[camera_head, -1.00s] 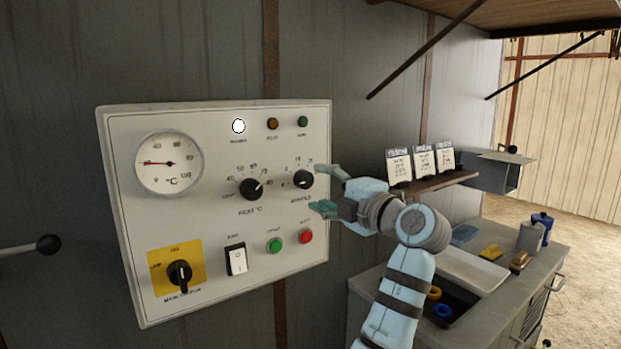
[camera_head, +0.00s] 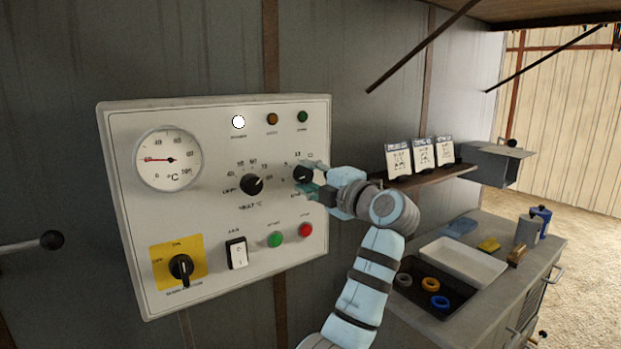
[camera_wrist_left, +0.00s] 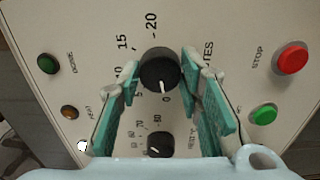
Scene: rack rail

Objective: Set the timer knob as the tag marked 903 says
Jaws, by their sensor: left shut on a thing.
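The timer knob (camera_head: 302,174) is the black dial at the upper right of the white control panel (camera_head: 215,215). In the left wrist view the timer knob (camera_wrist_left: 159,68) has its white pointer near the 0 mark; 15 and 20 show on its scale. My left gripper (camera_head: 307,180) is shut on this knob, with its teal fingers (camera_wrist_left: 162,85) on either side of it. Three white tags (camera_head: 423,155) stand on a shelf at the right; their print is too small to read, so I cannot tell which is 903. My right gripper is not in view.
The heat knob (camera_head: 251,185) is left of the timer knob. Green (camera_head: 275,239) and red (camera_head: 306,229) buttons are below. A rocker switch (camera_head: 237,253), yellow-backed main switch (camera_head: 180,267) and gauge (camera_head: 168,160) fill the rest. A bench with trays (camera_head: 462,262) stands at right.

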